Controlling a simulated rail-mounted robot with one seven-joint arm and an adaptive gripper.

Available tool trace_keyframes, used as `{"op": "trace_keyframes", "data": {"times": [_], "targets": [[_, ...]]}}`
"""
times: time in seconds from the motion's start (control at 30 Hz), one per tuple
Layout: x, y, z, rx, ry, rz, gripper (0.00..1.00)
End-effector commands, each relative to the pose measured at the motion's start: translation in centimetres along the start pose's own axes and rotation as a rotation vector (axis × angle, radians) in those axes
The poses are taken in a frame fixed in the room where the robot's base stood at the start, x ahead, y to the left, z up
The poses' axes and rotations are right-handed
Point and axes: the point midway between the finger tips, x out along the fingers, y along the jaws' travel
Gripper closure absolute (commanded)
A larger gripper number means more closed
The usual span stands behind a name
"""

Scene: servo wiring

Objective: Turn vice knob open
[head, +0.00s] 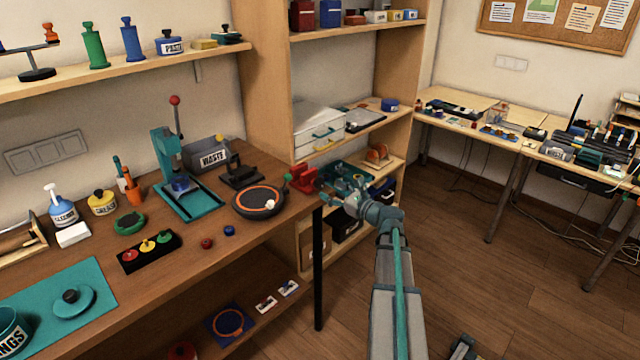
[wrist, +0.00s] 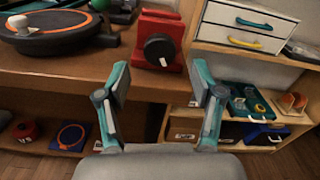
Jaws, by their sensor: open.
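The red vice (wrist: 160,25) sits at the right front corner of the wooden workbench. Its round black knob (wrist: 158,50) faces my wrist camera and carries a small white mark at its lower edge. In the head view the red vice (head: 304,179) shows at the bench's right end; the knob is hard to make out there. My gripper (wrist: 160,80) is open, its two teal fingers wide apart and empty. The knob lies ahead of the fingers, roughly centred between them and apart from them. In the head view my gripper (head: 338,190) is just right of the vice.
A round black turntable with an orange ring (head: 258,201) lies left of the vice. Right of the bench, a wooden shelf unit holds white drawers (wrist: 242,24) and a teal tray (wrist: 248,103). The floor before it is mostly clear.

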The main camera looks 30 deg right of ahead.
Motion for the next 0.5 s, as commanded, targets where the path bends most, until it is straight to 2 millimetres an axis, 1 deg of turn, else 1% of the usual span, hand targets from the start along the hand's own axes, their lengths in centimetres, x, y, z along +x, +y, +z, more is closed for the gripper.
{"op": "trace_keyframes", "data": {"times": [0.03,0.2,0.33,0.5], "targets": [[1.2,-0.1,0.1,0.000,0.000,0.002,0.33],[3.9,-0.1,0.0,-0.001,0.000,0.002,0.33],[5.2,-0.1,0.0,-0.002,0.001,0.000,0.33],[6.1,0.0,0.0,-0.002,0.001,0.001,0.33]]}}
